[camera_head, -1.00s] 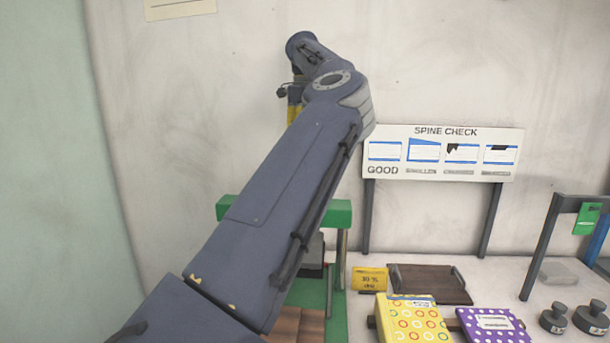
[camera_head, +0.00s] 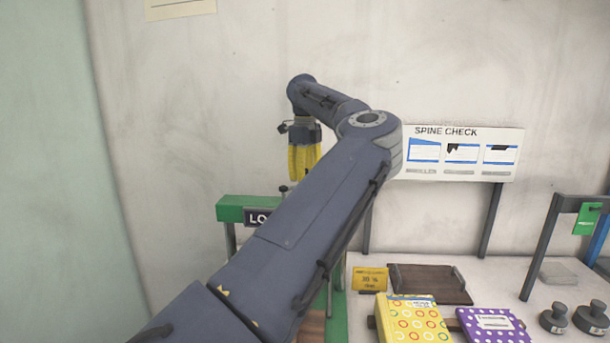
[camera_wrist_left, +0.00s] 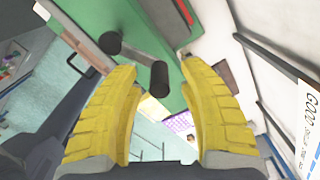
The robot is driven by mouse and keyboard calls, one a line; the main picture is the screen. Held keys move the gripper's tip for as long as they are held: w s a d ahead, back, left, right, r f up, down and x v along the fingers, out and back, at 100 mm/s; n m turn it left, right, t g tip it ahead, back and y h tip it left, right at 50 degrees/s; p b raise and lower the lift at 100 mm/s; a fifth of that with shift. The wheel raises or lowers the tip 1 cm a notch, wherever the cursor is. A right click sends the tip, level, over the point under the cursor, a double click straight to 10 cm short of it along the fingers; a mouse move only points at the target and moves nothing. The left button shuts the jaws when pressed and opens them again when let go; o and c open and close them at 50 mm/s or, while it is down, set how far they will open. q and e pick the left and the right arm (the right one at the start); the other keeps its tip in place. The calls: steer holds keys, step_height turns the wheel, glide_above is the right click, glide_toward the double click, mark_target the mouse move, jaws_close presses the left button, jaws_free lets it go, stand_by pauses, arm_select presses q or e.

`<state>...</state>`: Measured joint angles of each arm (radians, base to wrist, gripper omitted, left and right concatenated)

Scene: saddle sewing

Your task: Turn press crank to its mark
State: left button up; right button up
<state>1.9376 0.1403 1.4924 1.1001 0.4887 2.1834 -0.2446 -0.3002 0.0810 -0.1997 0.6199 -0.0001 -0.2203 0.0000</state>
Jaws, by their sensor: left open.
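The green press (camera_head: 232,209) stands at the back left, largely behind my left arm. Part of a dark label with the letters "LO" shows on its top beam, and a small dark knob (camera_head: 284,188) sticks up above it. My left gripper (camera_head: 304,178), with yellow fingers, points down above the press. In the left wrist view, my left gripper (camera_wrist_left: 160,65) is open. The crank (camera_wrist_left: 136,60), a grey bar with a dark round piece at each end, shows between and beyond its fingertips. I cannot make out its mark. My right gripper is not in view.
A yellow card (camera_head: 369,280), a brown tray (camera_head: 432,284), a yellow patterned book (camera_head: 410,320) and a purple dotted book (camera_head: 491,325) lie right of the press. Dark weights (camera_head: 591,318) stand far right. The Spine Check board (camera_head: 458,152) stands behind.

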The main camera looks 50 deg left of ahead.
arm_select(q)
steer(key=shift+c, duration=0.4)
jaws_close()
